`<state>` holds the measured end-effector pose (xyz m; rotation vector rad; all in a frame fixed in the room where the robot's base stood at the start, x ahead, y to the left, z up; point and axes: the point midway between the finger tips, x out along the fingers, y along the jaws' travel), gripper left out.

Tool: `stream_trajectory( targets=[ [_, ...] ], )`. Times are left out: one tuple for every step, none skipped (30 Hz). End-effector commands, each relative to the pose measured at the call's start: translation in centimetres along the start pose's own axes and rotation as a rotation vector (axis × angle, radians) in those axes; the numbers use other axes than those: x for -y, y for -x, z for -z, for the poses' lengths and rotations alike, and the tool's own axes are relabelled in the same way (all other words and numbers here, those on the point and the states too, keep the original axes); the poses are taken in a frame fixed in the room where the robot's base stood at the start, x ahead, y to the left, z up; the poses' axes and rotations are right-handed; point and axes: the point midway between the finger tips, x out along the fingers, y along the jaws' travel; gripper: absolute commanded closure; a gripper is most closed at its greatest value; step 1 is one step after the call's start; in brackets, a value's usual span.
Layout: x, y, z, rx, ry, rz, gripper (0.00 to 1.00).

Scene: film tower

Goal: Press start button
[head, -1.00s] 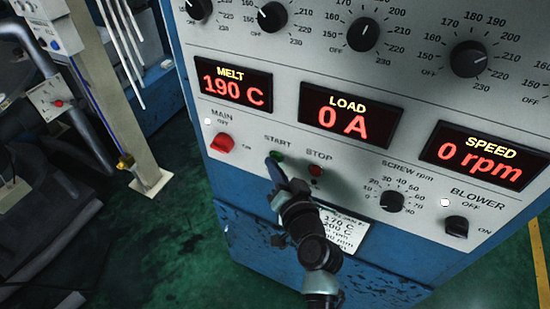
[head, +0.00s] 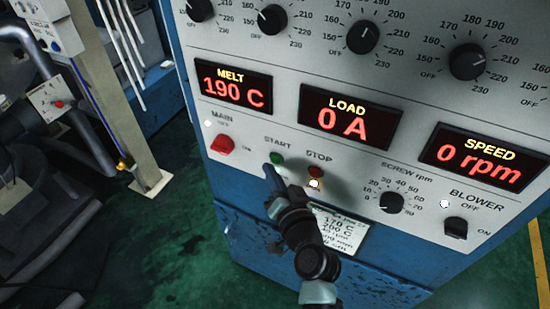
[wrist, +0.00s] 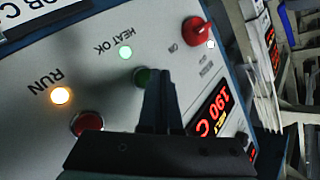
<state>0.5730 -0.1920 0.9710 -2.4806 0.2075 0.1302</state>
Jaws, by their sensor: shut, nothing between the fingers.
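The green start button (head: 277,158) is on the pale face of the control panel, below the word START. It is uncovered in the head view and partly behind the fingers in the wrist view (wrist: 141,75). My gripper (head: 268,168) is shut and empty, its tips just below and left of the button in the head view. The tips seem a little apart from the button. The RUN lamp (wrist: 60,96) glows amber in the wrist view and is lit in the head view (head: 314,184).
The red stop button (head: 315,171) is right of START. The red main switch (head: 223,144) is to the left, the screw knob (head: 391,202) and blower switch (head: 456,227) to the right. Displays read 190 C, 0 A and 0 rpm. A pale post (head: 120,110) stands left.

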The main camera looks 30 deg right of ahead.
Motion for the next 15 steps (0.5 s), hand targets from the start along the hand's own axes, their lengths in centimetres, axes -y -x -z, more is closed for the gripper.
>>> stream_trajectory(
  targets=[
    [0.0,0.0,0.0,0.0,0.0,0.0,1.0],
    [0.0,0.0,0.0,0.0,0.0,0.0,1.0],
    [0.0,0.0,0.0,0.0,0.0,0.0,1.0],
    [0.0,0.0,0.0,0.0,0.0,0.0,1.0],
    [0.0,0.0,0.0,0.0,0.0,0.0,1.0],
    [0.1,0.0,-0.1,0.001,0.0,0.0,1.0],
    [0.1,0.1,-0.1,0.001,0.0,0.0,1.0],
    [0.2,0.2,-0.2,0.001,0.0,0.0,1.0],
    [0.4,0.5,-0.3,0.001,0.0,0.0,1.0],
    [0.6,0.7,-0.5,0.003,0.0,0.0,1.0],
    [0.7,0.9,-0.7,0.004,0.0,0.0,1.0],
    [1.0,1.2,-0.8,0.003,0.0,0.0,1.0],
    [1.1,1.4,-1.0,0.003,0.001,0.0,1.0],
    [1.2,1.6,-1.2,0.003,0.001,0.0,1.0],
    [1.5,1.9,-1.3,0.003,0.001,0.0,1.0]
  ],
)
